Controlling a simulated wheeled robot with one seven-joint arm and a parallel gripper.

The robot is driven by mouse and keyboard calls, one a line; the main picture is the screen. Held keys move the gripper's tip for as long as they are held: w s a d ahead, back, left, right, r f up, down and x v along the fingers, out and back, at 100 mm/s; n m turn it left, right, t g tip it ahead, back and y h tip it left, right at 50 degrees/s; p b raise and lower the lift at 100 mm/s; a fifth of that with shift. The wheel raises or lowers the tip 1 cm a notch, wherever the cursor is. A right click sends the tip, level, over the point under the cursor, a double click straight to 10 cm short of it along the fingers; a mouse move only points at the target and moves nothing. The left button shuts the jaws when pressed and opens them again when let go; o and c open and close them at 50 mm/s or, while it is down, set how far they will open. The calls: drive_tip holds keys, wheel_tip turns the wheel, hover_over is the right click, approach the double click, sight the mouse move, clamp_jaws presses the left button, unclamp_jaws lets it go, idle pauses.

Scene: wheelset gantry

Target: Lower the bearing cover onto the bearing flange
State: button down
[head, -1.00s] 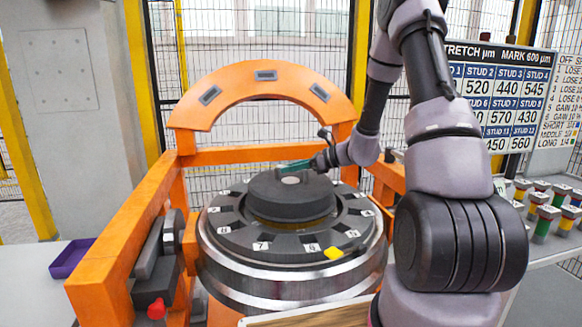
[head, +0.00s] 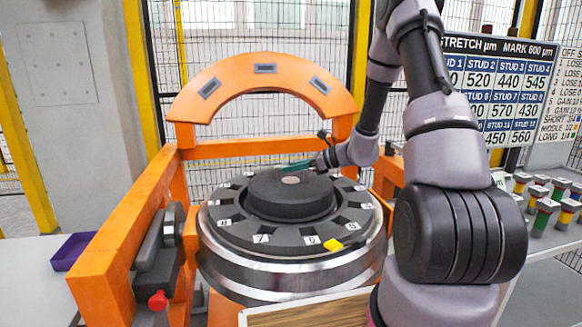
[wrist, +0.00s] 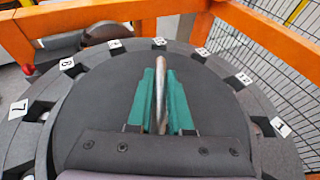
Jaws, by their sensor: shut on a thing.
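The bearing cover (head: 285,203) is a dark grey round disc with a raised grip at its centre. It is level above the middle of the bearing flange (head: 285,238), a dark ring with numbered tags and slots on a bright metal drum. Any gap between cover and flange is too small to tell. My gripper (head: 293,168) reaches in from the right. In the wrist view its teal fingers (wrist: 161,98) are shut on the cover's upright grip. The cover (wrist: 215,85) hides the flange's centre there; the flange's tagged rim (wrist: 38,90) shows around it.
An orange frame (head: 120,240) with an arch (head: 265,69) stands around the drum. A purple tray (head: 72,251) lies at left. Coloured studs (head: 543,212) and a number board (head: 500,90) are at right.

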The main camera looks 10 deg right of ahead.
drive_tip(key=shift+f, duration=0.4)
drive_tip(key=c, duration=0.8)
unclamp_jaws()
drive_tip(key=shift+o, duration=0.2)
drive_tip(key=v, duration=1)
drive_tip(key=shift+s+d+r, duration=0.15)
drive_tip(key=shift+s+d, duration=0.1)
